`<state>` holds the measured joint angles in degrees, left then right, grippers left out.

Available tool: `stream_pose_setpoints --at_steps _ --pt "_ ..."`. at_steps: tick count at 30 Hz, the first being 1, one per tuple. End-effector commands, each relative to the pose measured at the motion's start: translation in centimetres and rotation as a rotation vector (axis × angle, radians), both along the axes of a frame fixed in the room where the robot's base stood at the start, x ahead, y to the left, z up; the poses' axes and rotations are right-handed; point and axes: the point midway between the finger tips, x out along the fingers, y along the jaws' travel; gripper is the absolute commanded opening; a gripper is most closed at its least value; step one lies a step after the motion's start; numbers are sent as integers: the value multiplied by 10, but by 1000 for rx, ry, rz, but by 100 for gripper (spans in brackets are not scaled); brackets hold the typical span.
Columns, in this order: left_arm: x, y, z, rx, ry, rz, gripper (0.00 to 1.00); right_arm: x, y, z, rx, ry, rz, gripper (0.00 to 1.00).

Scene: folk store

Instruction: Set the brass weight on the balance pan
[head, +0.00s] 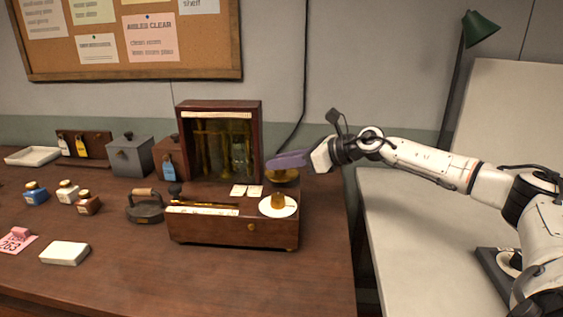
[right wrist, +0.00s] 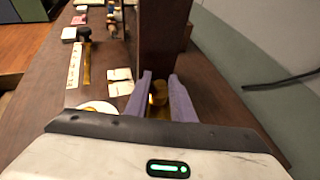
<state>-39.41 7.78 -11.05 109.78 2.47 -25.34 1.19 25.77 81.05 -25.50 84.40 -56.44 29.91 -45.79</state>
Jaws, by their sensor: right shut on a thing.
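My right gripper (head: 272,162) reaches in from the right, its purple fingers beside the wooden balance case (head: 219,111). In the right wrist view the gripper (right wrist: 160,79) is shut on a small brass weight (right wrist: 157,92). Another brass piece (head: 278,200) stands on a white disc on the wooden base (head: 225,230). My left gripper is not in view.
A dark iron (head: 145,210), small bottles (head: 68,191), a grey box (head: 128,157) and a white block (head: 64,253) stand to the left on the brown table. Two paper cards lie before the case. A pale counter (head: 400,240) is at the right.

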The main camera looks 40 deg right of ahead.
Motion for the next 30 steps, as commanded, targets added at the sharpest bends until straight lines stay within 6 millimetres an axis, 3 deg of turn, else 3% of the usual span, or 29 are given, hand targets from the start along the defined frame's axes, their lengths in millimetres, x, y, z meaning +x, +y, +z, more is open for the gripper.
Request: stream_pose_setpoints --at_steps 1,2,5,17,20,30 --pt "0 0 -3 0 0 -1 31 0 0 -3 0 -1 0 0" --pt "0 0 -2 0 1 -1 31 0 0 -3 0 0 0 26" --pt "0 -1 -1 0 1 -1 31 0 0 -2 0 1 0 41" --pt "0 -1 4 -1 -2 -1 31 -1 -1 3 0 1 0 41" --pt "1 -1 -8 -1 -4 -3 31 -9 -6 -1 -3 4 -3 41" --pt "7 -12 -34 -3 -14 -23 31 -40 -14 12 -9 3 4 41"
